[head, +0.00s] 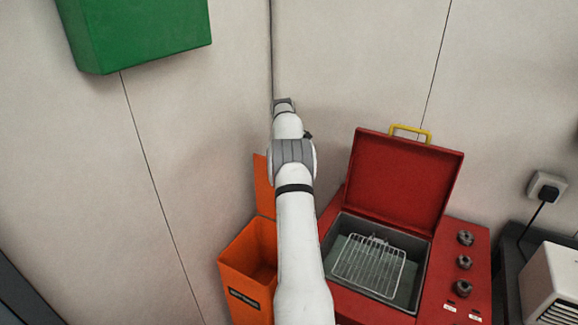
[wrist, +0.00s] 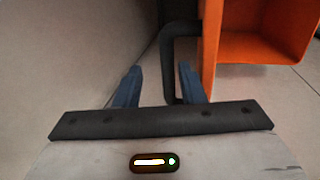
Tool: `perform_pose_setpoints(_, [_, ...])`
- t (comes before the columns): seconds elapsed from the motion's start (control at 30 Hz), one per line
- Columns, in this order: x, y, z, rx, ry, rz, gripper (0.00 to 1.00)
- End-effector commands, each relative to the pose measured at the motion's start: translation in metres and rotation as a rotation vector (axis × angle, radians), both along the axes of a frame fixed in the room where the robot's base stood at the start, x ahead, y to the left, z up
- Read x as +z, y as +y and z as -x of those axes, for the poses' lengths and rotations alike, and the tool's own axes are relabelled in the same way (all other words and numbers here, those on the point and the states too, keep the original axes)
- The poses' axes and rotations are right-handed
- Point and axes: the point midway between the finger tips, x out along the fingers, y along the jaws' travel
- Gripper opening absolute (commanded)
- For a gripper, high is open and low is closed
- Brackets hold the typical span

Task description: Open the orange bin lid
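The orange bin (head: 240,250) stands at the lower middle of the head view, partly behind my arm. Its inside shows from above. Its orange lid (head: 263,190) stands raised at the back edge, partly hidden by my arm. In the wrist view the lid (wrist: 210,50) shows nearly edge-on, with a dark bar handle (wrist: 179,60) on its left side. My gripper (wrist: 160,80) has its two blue fingers apart, with the lower end of the handle between them, nearer the right finger. I cannot tell whether they touch. The fingers are hidden in the head view.
A red box with a raised lid (head: 405,185) and a wire rack (head: 370,265) inside stands right of the bin. A green box (head: 140,35) hangs on the wall at upper left. Walls stand close behind the bin.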

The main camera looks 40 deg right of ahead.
Motion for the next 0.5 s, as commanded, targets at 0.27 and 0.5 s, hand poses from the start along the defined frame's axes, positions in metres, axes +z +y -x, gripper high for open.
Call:
perform_pose_setpoints(0.27, [0.04,0.007,0.005,0.0,-0.001,0.0,0.36])
perform_pose_setpoints(0.5, [0.048,0.009,0.006,0.0,-0.001,0.0,0.36])
